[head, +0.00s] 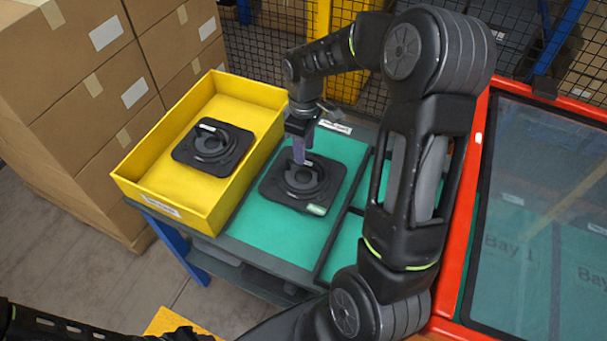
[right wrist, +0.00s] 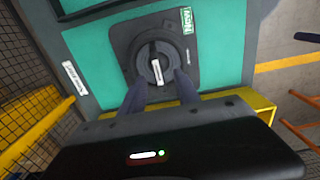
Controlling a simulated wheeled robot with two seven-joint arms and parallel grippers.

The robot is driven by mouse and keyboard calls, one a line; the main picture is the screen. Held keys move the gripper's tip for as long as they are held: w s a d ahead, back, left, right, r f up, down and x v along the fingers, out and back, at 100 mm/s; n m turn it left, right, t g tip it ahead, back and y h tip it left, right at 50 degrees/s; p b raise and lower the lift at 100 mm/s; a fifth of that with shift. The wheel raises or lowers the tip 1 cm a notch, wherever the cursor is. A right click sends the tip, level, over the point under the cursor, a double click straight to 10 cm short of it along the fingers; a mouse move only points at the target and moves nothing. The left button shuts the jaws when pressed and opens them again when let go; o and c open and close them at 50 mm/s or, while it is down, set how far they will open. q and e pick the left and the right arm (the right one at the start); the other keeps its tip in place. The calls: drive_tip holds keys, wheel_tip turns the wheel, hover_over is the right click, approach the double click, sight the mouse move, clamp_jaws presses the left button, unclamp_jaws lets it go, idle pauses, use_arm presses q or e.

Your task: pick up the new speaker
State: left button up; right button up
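The new speaker (head: 286,201), black and square with a round raised middle, lies flat on the teal mat in the head view. Its green label reads "New" in the right wrist view, where the speaker (right wrist: 200,65) fills the upper middle. My right gripper (head: 301,154) points down over the speaker's middle. In the right wrist view its two fingers (right wrist: 160,88) are apart, one on each side of the white-labelled central hub, with gaps visible. Whether the tips touch the speaker is unclear. My left arm shows at the bottom left of the head view; its gripper (head: 185,335) is mostly cut off.
A yellow bin (head: 190,190) left of the mat holds another black speaker (head: 213,146) with a white label. A red-framed glass-topped unit (head: 540,200) stands at right. Cardboard boxes (head: 85,110) are stacked at left, and mesh fencing (head: 262,48) runs behind.

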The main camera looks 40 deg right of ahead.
sight(303, 174)
wheel_tip(303, 174, down, 3)
drive_tip(key=shift+r+b, duration=0.1)
drive_tip(key=shift+b, duration=0.8)
drive_tip(key=shift+r, duration=0.1)
drive_tip(key=f+b, duration=0.2)
drive_tip(key=f, duration=0.1)
drive_tip(key=f+b, duration=0.1)
drive_tip(key=f, duration=0.1)
drive_tip(key=shift+w+d+f, duration=0.15)
drive_tip(key=shift+w, duration=0.15)
clamp_jaws()
